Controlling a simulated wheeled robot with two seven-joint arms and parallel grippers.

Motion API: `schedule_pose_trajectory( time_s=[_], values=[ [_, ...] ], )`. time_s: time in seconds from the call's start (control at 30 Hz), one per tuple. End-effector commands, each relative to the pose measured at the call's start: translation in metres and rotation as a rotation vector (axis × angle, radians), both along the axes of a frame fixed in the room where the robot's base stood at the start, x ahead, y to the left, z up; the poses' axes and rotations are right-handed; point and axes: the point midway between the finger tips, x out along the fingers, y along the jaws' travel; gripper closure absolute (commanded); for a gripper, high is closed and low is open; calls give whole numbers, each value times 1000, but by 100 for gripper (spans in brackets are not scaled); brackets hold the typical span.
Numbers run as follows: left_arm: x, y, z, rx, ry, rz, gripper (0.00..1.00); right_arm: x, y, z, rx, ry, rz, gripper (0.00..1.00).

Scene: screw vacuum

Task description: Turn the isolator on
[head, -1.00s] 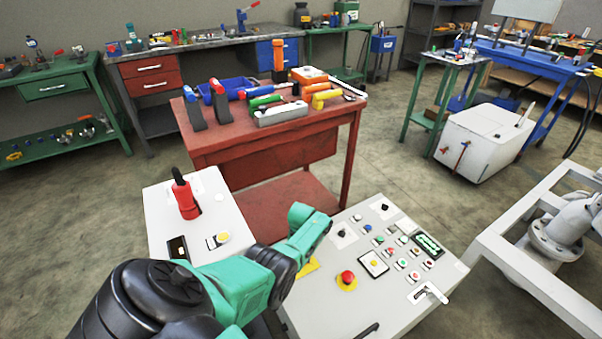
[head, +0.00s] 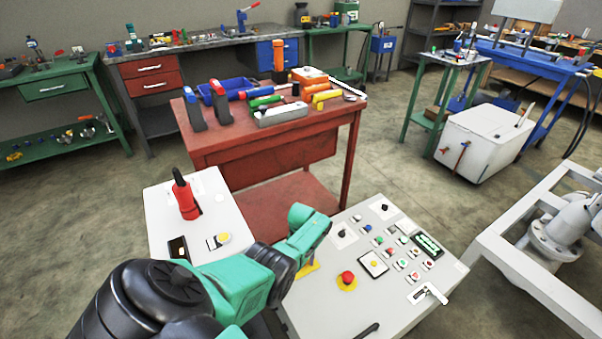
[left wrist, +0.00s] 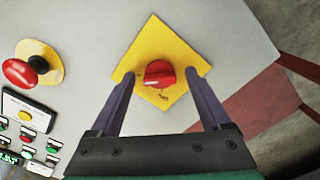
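The isolator looks like a red rotary knob (left wrist: 159,74) on a yellow diamond plate (left wrist: 150,38) in the left wrist view. My left gripper (left wrist: 160,79) is open, with its two dark fingers on either side of the knob. I cannot tell whether the fingertips touch it. In the head view only a corner of the yellow plate (head: 309,269) shows beside my left arm, which hides the knob and the gripper. My right gripper is not in view.
The grey control panel (head: 320,310) also carries a red mushroom button (head: 347,277) and several small buttons. A second panel (head: 158,213) with a red lever (head: 186,200) stands at the left. A red workbench (head: 230,140) with tools is behind them.

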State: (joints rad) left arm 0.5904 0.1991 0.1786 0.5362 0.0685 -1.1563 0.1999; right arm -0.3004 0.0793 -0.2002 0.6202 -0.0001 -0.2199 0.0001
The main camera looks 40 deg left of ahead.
Motion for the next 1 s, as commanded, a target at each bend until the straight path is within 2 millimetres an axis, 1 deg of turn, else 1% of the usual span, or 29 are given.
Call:
schedule_pose_trajectory(
  time_s=[0.23, 0.37, 0.47, 0.6, 0.7, 0.83, 0.9, 1.0],
  values=[
    [1, 0, 1, 0, -2, 1, 20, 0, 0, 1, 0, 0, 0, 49],
    [1, 0, 15, 1, -3, 1, 20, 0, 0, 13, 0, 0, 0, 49],
    [1, 0, 37, 1, -4, 1, 20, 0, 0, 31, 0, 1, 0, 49],
    [1, 0, 75, 0, -4, 1, 20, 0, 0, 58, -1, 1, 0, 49],
    [1, 0, 102, 1, -3, 1, 20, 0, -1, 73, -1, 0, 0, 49],
    [1, 0, 128, 0, -4, 1, 20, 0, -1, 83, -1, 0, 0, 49],
    [1, 0, 138, -1, -3, 0, 20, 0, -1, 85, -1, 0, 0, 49],
    [1, 0, 145, 0, -1, 0, 20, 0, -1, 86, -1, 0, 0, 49]
  ],
)
